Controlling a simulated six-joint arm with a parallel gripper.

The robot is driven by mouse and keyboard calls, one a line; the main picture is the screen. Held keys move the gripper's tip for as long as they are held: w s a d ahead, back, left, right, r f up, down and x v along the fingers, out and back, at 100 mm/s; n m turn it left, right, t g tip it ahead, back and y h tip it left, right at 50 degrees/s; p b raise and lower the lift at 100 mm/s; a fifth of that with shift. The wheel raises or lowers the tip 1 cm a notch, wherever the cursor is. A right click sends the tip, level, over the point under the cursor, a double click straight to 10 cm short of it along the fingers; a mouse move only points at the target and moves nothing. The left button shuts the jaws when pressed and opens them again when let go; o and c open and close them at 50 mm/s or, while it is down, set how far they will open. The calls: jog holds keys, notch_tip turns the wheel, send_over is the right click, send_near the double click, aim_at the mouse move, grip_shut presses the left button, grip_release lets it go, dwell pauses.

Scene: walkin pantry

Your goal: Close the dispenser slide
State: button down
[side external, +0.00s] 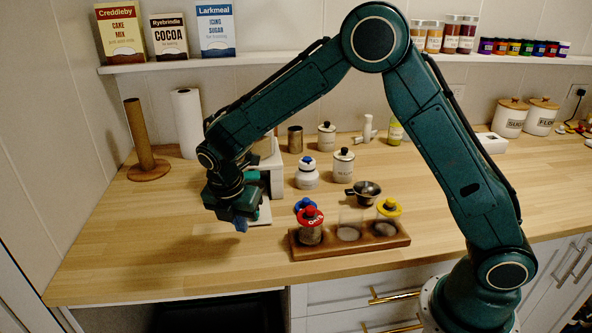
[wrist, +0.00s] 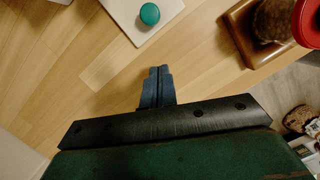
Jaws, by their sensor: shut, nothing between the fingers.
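The dispenser (side external: 274,172) is a white box on the wooden counter, partly hidden behind my arm. A white plate (side external: 264,213), seemingly its slide, sticks out low at its front. In the wrist view the white plate (wrist: 120,13) carries a round green knob (wrist: 149,13). My gripper (side external: 240,226) is low over the counter, in front of the plate and slightly left. In the wrist view its dark blue fingers (wrist: 158,72) are together and empty, a little apart from the plate's near edge. How far the plate extends into the box is hidden.
A wooden rack (side external: 352,248) with red- and yellow-lidded jars stands to the right; its corner (wrist: 238,38) is near my fingers in the wrist view. The counter at left front is clear.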

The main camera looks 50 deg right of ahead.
jog(key=v, duration=0.9)
jog(key=shift+r, duration=0.3)
jog(key=s+d+r+m+t+y, duration=0.2)
jog(key=s+d+r+m, duration=0.8)
jog(key=s, duration=0.3)
jog(key=s+d+m+t, duration=0.1)
jog(key=s+m+t, duration=0.1)
jog(key=s+m, duration=1)
jog(key=s+f, duration=0.1)
jog(key=s, duration=0.2)
jog(key=shift+t+y, duration=0.3)
jog(key=shift+t, duration=0.1)
jog(key=shift+d, duration=0.1)
